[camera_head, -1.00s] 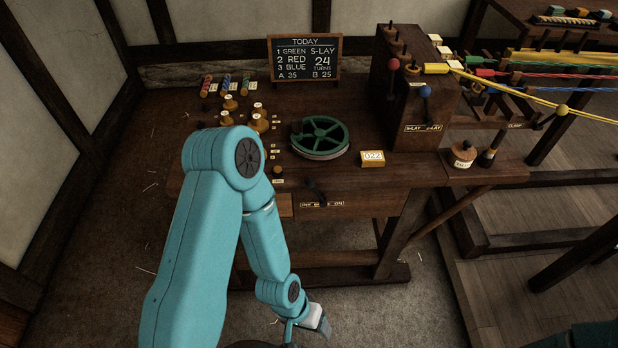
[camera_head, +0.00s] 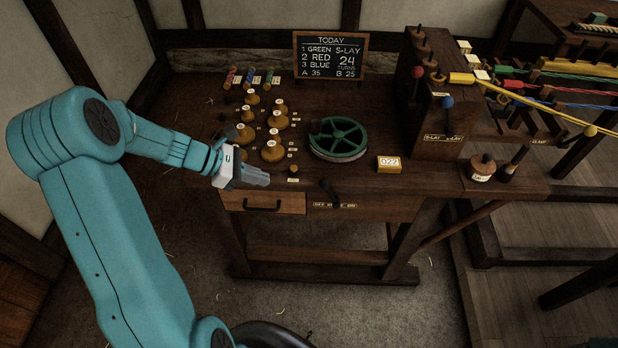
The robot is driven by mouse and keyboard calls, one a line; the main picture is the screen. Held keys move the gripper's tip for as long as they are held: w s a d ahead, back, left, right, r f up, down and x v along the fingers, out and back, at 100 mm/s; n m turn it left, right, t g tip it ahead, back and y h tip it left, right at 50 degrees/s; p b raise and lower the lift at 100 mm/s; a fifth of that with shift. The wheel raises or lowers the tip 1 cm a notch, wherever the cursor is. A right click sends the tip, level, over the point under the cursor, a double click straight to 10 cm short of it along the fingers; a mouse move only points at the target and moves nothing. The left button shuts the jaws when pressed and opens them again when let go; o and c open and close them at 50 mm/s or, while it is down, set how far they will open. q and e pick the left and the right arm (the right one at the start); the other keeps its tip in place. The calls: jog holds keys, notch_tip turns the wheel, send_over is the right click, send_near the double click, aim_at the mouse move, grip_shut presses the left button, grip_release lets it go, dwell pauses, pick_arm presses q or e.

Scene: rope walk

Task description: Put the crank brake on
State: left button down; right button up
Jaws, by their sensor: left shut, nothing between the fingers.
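The crank brake lever (camera_head: 330,192) is a short black handle on the front edge of the bench. It leans to the upper left, over a small label strip (camera_head: 334,205) whose left word looks like OFF; the lettering is small. My left gripper (camera_head: 262,177) is shut and empty. It is at the bench's front edge, above the drawer, to the left of the lever and apart from it. The green handwheel (camera_head: 338,138) lies on the bench top behind the lever. My right gripper is not in view.
Several wooden bobbins or weights (camera_head: 272,150) stand just behind my left gripper. A small peg (camera_head: 293,171) stands between it and the lever. A yellow counter (camera_head: 389,164) reads 022. A drawer (camera_head: 262,203) is below. A board (camera_head: 330,56) stands at the back.

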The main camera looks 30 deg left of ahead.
pick_arm(q)
jog(key=shift+a+r, duration=0.2)
jog(key=shift+r, duration=0.1)
send_near(329, 193)
jog(key=shift+s+a+f, duration=0.3)
jog(key=shift+a+f, duration=0.15)
jog(key=shift+a, duration=0.1)
jog(key=shift+s+a+f, duration=0.25)
jog(key=shift+a+f, duration=0.2)
jog(key=shift+a, duration=0.05)
jog(key=shift+w+d+r+p, duration=0.2)
jog(key=shift+w+d+p, duration=0.35)
jog(key=shift+w+d, duration=1.05)
jog(key=shift+r, duration=0.1)
